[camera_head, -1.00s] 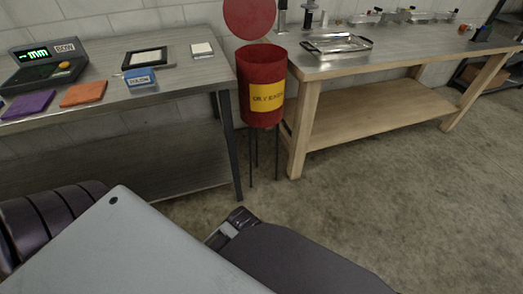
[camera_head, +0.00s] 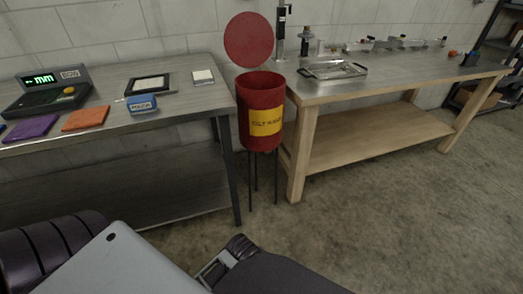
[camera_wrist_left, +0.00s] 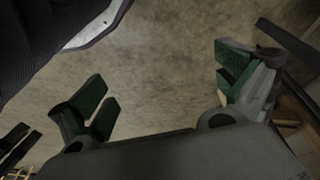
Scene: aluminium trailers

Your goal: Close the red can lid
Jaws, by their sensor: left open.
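The red can (camera_head: 262,105) stands on thin dark legs between the two tables in the head view, with a yellow label on its front. Its round red lid (camera_head: 249,39) is open, standing upright above the back of the can's rim. My left gripper (camera_wrist_left: 163,95) is open and empty in the left wrist view, its green-padded fingers wide apart over bare floor. In the head view, parts of my arm fill the lower left, well short of the can; no gripper fingertips can be made out there. My right gripper is not in view.
A grey metal table (camera_head: 185,100) with a scale (camera_head: 46,90), coloured pads and a small blue box (camera_head: 142,103) stands left of the can. A wooden workbench (camera_head: 400,84) with a metal tray (camera_head: 332,69) stands right. The concrete floor (camera_head: 390,220) in front is clear.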

